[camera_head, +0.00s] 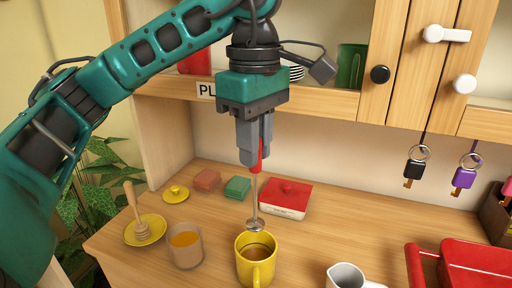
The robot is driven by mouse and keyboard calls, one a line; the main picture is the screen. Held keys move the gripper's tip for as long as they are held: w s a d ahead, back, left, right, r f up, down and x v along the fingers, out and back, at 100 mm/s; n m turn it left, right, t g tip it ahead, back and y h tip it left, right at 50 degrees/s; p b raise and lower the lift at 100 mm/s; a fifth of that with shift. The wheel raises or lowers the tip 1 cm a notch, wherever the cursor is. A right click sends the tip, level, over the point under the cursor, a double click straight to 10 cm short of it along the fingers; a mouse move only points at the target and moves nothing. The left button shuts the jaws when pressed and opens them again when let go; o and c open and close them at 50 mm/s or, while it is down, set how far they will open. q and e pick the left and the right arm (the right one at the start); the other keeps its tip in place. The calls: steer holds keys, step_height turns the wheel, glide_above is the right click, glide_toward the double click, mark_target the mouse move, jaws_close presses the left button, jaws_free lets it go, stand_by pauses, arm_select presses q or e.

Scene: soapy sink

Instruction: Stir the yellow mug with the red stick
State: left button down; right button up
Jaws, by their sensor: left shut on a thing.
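The yellow mug (257,268) stands upright on the wooden counter near the bottom middle, with brown liquid inside and its handle toward me. My left gripper (254,158) is above it, pointing down and shut on the red stick (256,186). The stick has a red top between the fingers, a thin metal shaft and a round whisk-like end. It hangs nearly upright, with its lower end at or just above the mug's far rim; I cannot tell whether it touches. My right gripper is not in view.
A glass of orange liquid (185,246) stands left of the mug, near a yellow dish (146,230) with a honey dipper. A red-lidded box (286,199) is behind. A white pitcher (346,276) and red toolbox (470,262) are at right. Keys (414,168) hang from the cabinet.

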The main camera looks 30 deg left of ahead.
mark_target(255, 221)
arm_select(q)
steer(key=shift+f+b, duration=1.55)
steer(key=shift+f, duration=0.45)
step_height(255, 221, down, 4)
steer(key=b, duration=0.3)
steer(key=shift+r, duration=0.25)
steer(key=shift+f+b, duration=2.1)
steer(key=shift+f, duration=0.5)
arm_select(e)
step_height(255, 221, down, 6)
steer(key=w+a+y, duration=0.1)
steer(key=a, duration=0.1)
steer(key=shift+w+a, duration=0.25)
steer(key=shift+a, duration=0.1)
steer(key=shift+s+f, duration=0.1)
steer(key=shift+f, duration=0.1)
